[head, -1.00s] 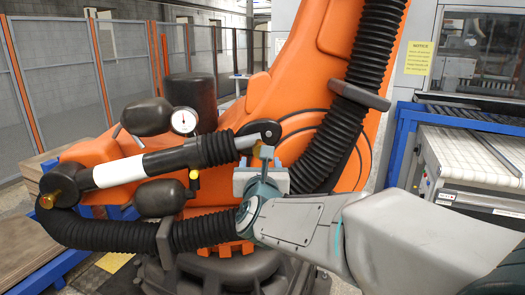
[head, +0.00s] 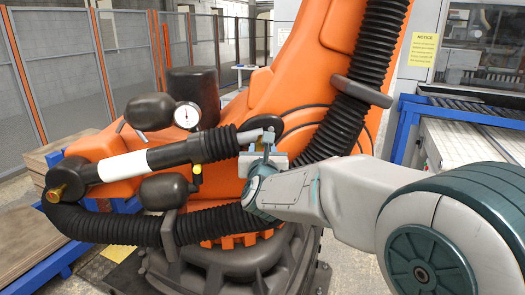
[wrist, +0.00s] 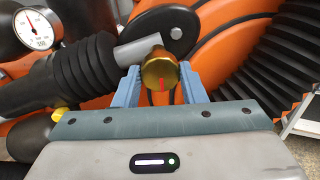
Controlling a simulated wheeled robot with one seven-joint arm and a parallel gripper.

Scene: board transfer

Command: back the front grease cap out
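The front grease cap is a round gold cap (wrist: 160,72) with a red line on its face, at the grey rod end of the black cylinder. In the wrist view it sits between the two blue fingers of my gripper (wrist: 160,84). Whether the fingers touch its sides or stand just clear cannot be told. In the head view my gripper (head: 267,146) is at the cylinder's rod end and the front cap cannot be made out. A second gold cap (head: 57,193) is at the cylinder's far left end.
The black cylinder with a white band (head: 123,166) crosses the orange robot arm (head: 335,45). A dial gauge (head: 187,115) and black accumulators (head: 167,192) are left of my gripper. Ribbed black hoses (head: 368,60) run close behind and below it.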

